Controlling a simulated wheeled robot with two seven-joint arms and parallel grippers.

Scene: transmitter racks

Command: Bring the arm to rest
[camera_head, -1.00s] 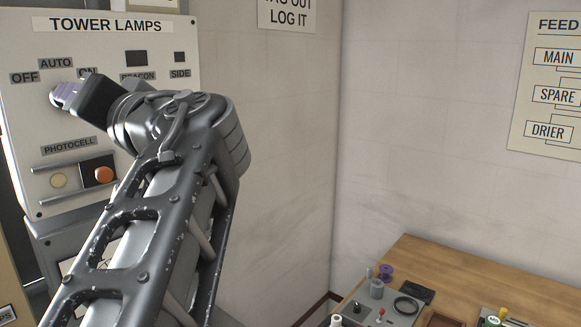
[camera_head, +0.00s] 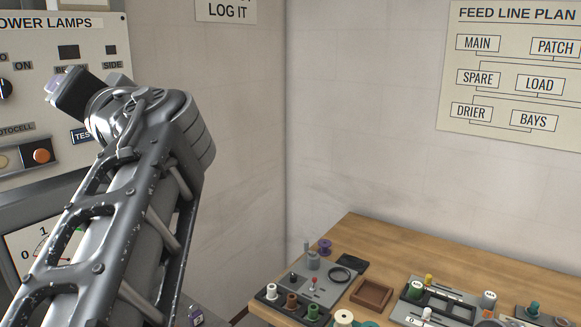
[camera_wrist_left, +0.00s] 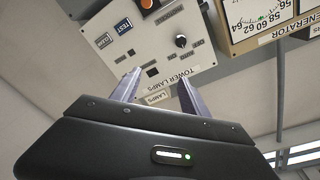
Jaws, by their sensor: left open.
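My left arm (camera_head: 130,215) rises from the lower left in the head view, in front of the TOWER LAMPS panel (camera_head: 30,108). Its left gripper (camera_head: 54,84) is at the upper left, to the right of the black rotary knob (camera_head: 4,89) in the picture. In the left wrist view the gripper (camera_wrist_left: 158,86) has its two fingers apart with nothing between them. The panel (camera_wrist_left: 150,52) shows upside down beyond the fingers, and the knob (camera_wrist_left: 181,41) stands clear of them. My right gripper is not in view.
A wooden bench (camera_head: 400,250) at the lower right holds spools, a brown tray (camera_head: 371,293) and small fittings. A gauge (camera_head: 35,245) sits below the panel, partly behind my arm. The FEED LINE PLAN board (camera_head: 515,65) hangs on the right wall.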

